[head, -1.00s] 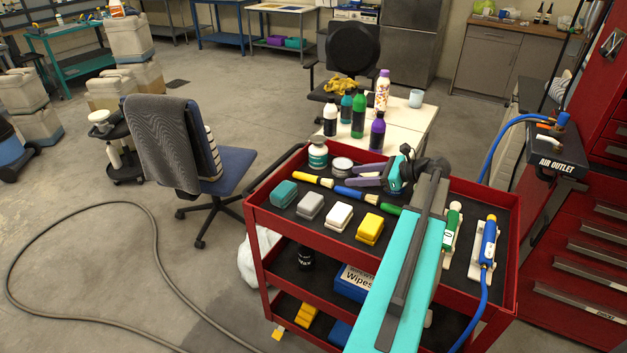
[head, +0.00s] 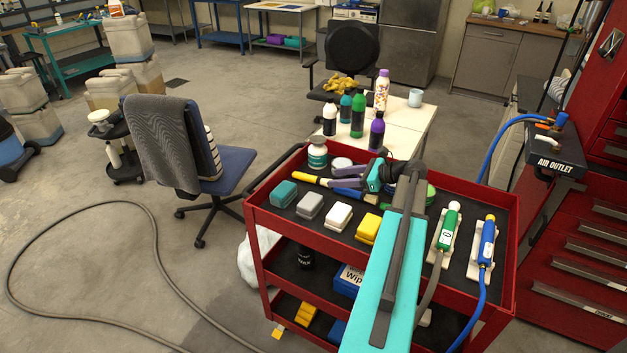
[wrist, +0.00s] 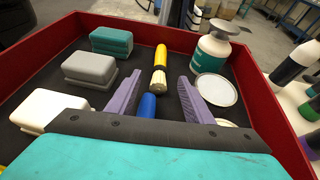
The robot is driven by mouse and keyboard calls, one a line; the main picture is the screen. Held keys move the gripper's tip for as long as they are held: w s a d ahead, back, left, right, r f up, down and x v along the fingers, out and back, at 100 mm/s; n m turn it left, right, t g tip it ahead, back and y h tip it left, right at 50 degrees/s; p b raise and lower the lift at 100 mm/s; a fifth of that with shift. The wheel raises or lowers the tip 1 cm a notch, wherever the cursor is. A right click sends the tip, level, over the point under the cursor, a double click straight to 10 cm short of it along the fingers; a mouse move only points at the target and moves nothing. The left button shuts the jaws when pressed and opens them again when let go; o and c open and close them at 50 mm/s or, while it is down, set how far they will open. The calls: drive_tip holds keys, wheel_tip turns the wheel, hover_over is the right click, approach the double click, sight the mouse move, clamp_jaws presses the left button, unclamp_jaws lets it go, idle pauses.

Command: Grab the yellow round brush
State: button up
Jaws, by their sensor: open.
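The yellow round brush (head: 308,178) lies on the top tray of the red cart, near its far left side, with its pale bristles toward my gripper. In the wrist view the yellow brush (wrist: 161,62) lies ahead of my fingertips, its bristle end close to the gap between them. My gripper (head: 334,178) is open and empty, with purple fingers; it also shows in the wrist view (wrist: 160,92). A blue-handled brush (wrist: 149,106) lies between the fingers, below them. In the head view my gripper partly covers this blue brush (head: 350,195).
A teal block (wrist: 111,41), a grey block (wrist: 89,69) and a white block (wrist: 50,109) stand left of the brushes. A white-and-teal bottle (wrist: 212,50) and a round tin (wrist: 218,91) stand to the right. The red cart's raised rim (wrist: 260,79) encloses the tray.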

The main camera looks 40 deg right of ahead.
sight(325, 179)
drive_tip(key=shift+p+x, duration=0.35)
drive_tip(key=shift+x, duration=1.85)
drive_tip(key=shift+c, duration=0.4)
drive_tip(key=c, duration=1.1)
